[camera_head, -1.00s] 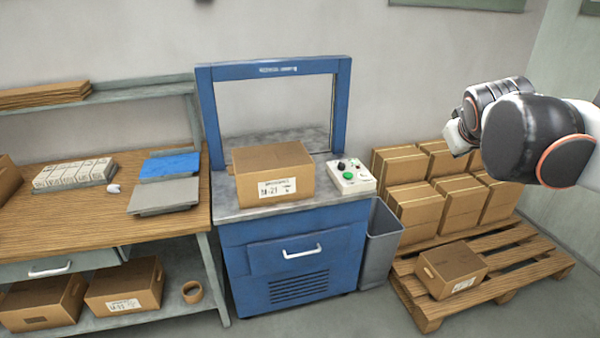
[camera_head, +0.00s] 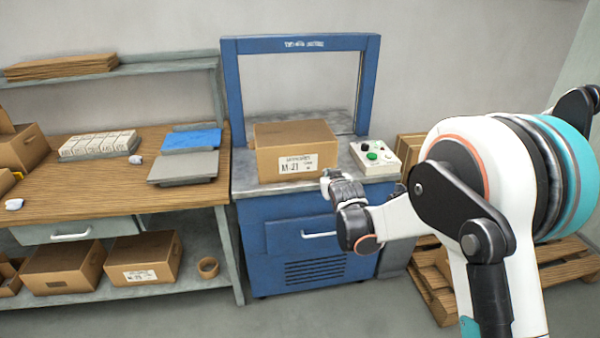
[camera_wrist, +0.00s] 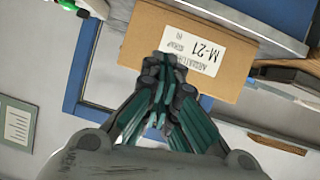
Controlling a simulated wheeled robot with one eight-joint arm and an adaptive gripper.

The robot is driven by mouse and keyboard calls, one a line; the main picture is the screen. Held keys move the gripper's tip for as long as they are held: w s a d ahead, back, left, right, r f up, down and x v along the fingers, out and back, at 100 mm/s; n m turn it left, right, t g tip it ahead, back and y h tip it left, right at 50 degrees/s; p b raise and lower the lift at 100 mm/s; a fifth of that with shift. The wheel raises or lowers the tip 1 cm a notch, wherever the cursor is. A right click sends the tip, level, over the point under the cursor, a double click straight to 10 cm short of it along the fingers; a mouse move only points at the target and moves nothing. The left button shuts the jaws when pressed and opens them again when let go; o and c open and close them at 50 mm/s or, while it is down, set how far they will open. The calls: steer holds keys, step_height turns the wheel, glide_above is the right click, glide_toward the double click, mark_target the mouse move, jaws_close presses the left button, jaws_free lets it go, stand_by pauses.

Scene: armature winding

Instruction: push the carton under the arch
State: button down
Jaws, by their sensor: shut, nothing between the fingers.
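The carton (camera_head: 296,150) is a brown box with a white label marked M-21. It sits upright on the grey top of the blue machine, in front of the blue arch (camera_head: 229,95). In the wrist view the carton (camera_wrist: 225,75) fills the upper middle, with the blue arch frame (camera_wrist: 75,75) beside it. My gripper (camera_head: 329,180) is in front of the carton's near face, at its lower right. In the wrist view the fingers of my gripper (camera_wrist: 168,85) are shut and empty, with their tips over the label's edge. Whether they touch the carton I cannot tell.
A control box (camera_head: 375,157) with a green button stands right of the carton. A workbench (camera_head: 90,200) with a blue-and-grey stand is at the left. A pallet (camera_head: 570,262) with cartons is partly hidden behind my arm at the right. The opening beneath the arch is clear.

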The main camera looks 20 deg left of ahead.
steer(key=s+a+f+y+b, duration=0.1)
steer(key=s+a+f+y, duration=0.15)
steer(key=a+f, duration=0.45)
steer(key=w+a, duration=0.5)
steer(key=w, duration=0.5)
steer(key=shift+w+a+f+h, duration=0.2)
steer(key=shift+w+f+h, duration=0.1)
steer(key=shift+f+h, duration=0.15)
steer(key=shift+w+r, duration=0.1)
